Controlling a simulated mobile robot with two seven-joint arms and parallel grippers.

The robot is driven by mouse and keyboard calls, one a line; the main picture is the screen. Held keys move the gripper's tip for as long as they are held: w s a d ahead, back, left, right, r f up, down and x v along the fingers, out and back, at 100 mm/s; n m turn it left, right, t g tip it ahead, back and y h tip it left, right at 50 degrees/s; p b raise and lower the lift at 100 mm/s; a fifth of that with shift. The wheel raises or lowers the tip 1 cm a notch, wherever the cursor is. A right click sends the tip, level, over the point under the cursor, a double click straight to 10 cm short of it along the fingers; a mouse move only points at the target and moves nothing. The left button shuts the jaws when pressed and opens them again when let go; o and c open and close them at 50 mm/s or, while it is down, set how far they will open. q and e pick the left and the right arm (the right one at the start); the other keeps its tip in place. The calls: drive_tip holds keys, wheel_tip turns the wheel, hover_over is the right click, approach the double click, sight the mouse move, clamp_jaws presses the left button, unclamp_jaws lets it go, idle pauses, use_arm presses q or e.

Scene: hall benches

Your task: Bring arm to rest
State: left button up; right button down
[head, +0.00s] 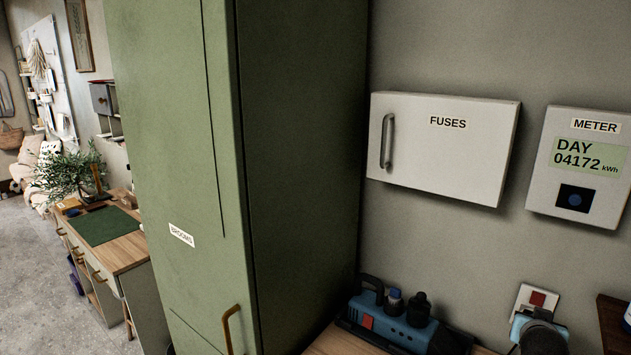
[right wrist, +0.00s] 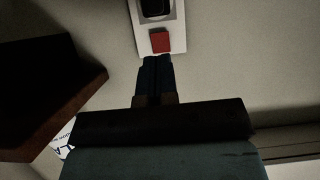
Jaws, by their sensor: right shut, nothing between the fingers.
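My right gripper (head: 527,318) is at the lower right of the head view, in front of a wall plate with a red switch (head: 537,299). In the right wrist view its two fingers (right wrist: 156,61) are together and empty. Their tips appear right beside the red switch (right wrist: 160,42); I cannot tell whether they touch it. A dark socket (right wrist: 155,8) is on the same plate, and the gripper side hides it in the head view. My left gripper is not in view.
A white fuse box (head: 445,155) and a meter (head: 590,150) hang above. A blue device with dark caps (head: 385,325) stands on the bench left of the gripper. A dark brown shelf (head: 612,318) is close on the right. A tall green broom cupboard (head: 170,130) stands left.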

drive_tip(key=s+a+f+n+g+y, duration=0.2)
drive_tip(key=s+a+f+n+y, duration=0.1)
drive_tip(key=s+a, duration=0.65)
drive_tip(key=s+a+f+n+g+y, duration=0.3)
drive_tip(key=s+a, duration=0.4)
drive_tip(key=s, duration=0.6)
drive_tip(key=s+a+f+n+g+y, duration=0.2)
drive_tip(key=s+a+f+n+y, duration=0.15)
drive_tip(key=s+a, duration=0.6)
drive_tip(key=w+a+f+t+y+p, duration=0.2)
drive_tip(key=w+a+f+t+p, duration=0.2)
drive_tip(key=f+t, duration=0.3)
wheel_tip(320, 180, down, 3)
drive_tip(key=shift+w+a+n+t, duration=0.15)
drive_tip(key=shift+w+n+t, duration=0.25)
drive_tip(key=shift+w+n, duration=0.1)
